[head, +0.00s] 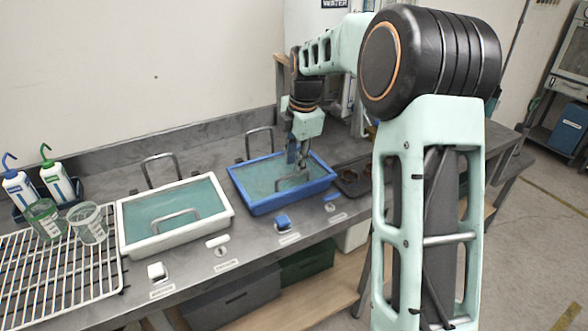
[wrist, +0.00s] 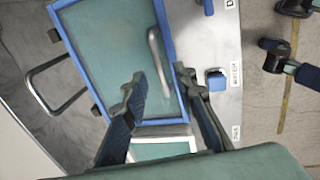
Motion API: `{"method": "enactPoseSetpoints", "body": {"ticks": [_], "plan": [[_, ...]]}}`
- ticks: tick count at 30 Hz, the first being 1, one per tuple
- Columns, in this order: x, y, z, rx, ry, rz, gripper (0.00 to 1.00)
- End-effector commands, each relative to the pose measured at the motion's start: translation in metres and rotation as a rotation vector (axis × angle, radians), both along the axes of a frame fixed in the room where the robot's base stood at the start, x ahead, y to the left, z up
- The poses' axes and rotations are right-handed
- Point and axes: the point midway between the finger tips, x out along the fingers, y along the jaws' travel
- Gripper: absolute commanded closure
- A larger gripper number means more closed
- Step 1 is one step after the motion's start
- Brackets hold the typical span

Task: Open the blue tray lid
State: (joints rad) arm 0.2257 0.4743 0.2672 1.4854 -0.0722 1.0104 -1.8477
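The blue tray (head: 262,208) sits on the grey bench, right of the white tray. Its flat teal lid (head: 258,178) lies level within the blue rim and looks closed. A silver bar handle (head: 293,183) stands on the lid near its front side. My gripper (head: 297,163) points down over the lid, close to the handle; contact cannot be told from the head view. In the wrist view my gripper (wrist: 160,82) has its fingers spread apart, with the lower end of the handle (wrist: 158,55) showing between them. The blue rim (wrist: 103,108) also shows there.
The white tray (head: 127,235) with a similar handle stands to the left. Blue (head: 283,223) and white (head: 157,272) switches line the bench's front edge. A metal arch (head: 260,142) stands behind the blue tray.

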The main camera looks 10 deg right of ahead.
Motion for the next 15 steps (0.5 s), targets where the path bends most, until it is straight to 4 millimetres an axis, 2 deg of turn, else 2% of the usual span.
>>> {"method": "enactPoseSetpoints", "body": {"ticks": [1, 6, 15], "plan": [[0.001, 0.001, -0.008, 0.0, 0.002, 0.0, 0.74], [0.004, 0.002, -0.024, 0.0, 0.001, 0.0, 0.74], [0.005, 0.002, -0.028, -0.001, -0.001, 0.0, 0.74]]}}
